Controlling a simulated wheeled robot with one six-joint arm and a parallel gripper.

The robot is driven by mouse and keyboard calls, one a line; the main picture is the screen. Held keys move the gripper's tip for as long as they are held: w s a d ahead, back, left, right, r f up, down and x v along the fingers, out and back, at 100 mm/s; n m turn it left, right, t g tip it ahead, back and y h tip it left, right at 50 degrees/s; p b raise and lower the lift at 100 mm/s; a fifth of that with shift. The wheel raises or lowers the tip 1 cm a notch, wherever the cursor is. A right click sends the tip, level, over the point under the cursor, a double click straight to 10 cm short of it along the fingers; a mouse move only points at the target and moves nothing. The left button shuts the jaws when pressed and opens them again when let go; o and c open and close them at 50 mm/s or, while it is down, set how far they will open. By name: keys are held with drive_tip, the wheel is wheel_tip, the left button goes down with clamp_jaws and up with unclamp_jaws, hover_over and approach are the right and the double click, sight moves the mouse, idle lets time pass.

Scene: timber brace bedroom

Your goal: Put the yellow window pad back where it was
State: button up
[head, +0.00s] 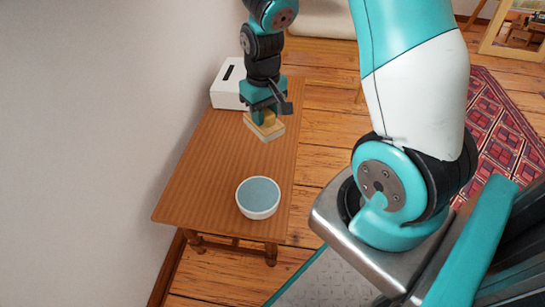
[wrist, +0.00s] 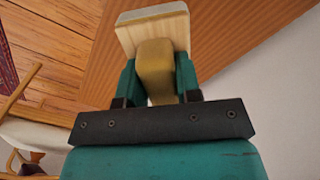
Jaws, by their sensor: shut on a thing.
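The yellow window pad (head: 268,130) has a pale, wood-coloured block with a yellow grip on it. My gripper (head: 264,116) is shut on the yellow grip, over the far part of the wooden table (head: 208,165). In the wrist view the pad (wrist: 152,28) sticks out beyond the teal fingers of my gripper (wrist: 157,75), with the yellow part between them. The pad's far face is hidden. I cannot tell whether the pad touches the tabletop or hangs just above it.
A white box with a dark slot (head: 229,85) stands at the table's far end, close behind my gripper. A white bowl with a blue-grey inside (head: 258,197) sits near the front right edge. The table's middle and left are clear. A wall (head: 90,120) borders the left side.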

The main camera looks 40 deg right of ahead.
wheel_tip(320, 180, down, 16)
drive_tip(key=b, duration=0.6)
drive_tip(key=shift+d+b, duration=0.15)
drive_tip(key=shift+b, duration=0.2)
drive_tip(key=shift+r, duration=0.15)
drive_tip(key=o, duration=0.8)
drive_tip(key=shift+o, duration=0.2)
